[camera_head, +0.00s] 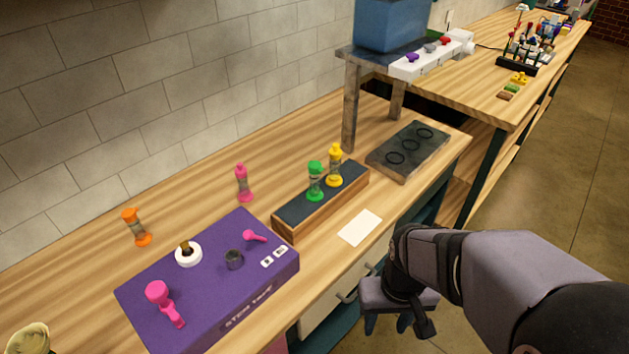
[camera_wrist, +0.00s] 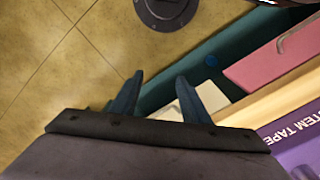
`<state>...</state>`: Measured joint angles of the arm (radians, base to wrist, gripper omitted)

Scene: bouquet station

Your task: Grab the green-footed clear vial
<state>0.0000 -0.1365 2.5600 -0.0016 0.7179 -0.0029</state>
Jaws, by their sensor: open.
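The green-footed clear vial (camera_head: 315,181) stands upright on a dark-topped wooden block (camera_head: 292,218), with a green cap and green base. A yellow-footed vial (camera_head: 335,166) stands close beside it to the right on the same block. My gripper (camera_head: 385,322) is in front of the counter's edge, to the lower right of the vial and well apart from it. In the wrist view my gripper (camera_wrist: 158,92) has its two fingers spread with nothing between them. The green-footed vial is not in the wrist view.
A pink vial (camera_head: 243,183) and an orange vial (camera_head: 136,227) stand on the counter. A purple box (camera_head: 215,300) with pink tools lies at front left. A white card (camera_head: 360,228) lies before the block. A dark slab (camera_head: 408,151) and a raised shelf (camera_head: 349,110) are farther right.

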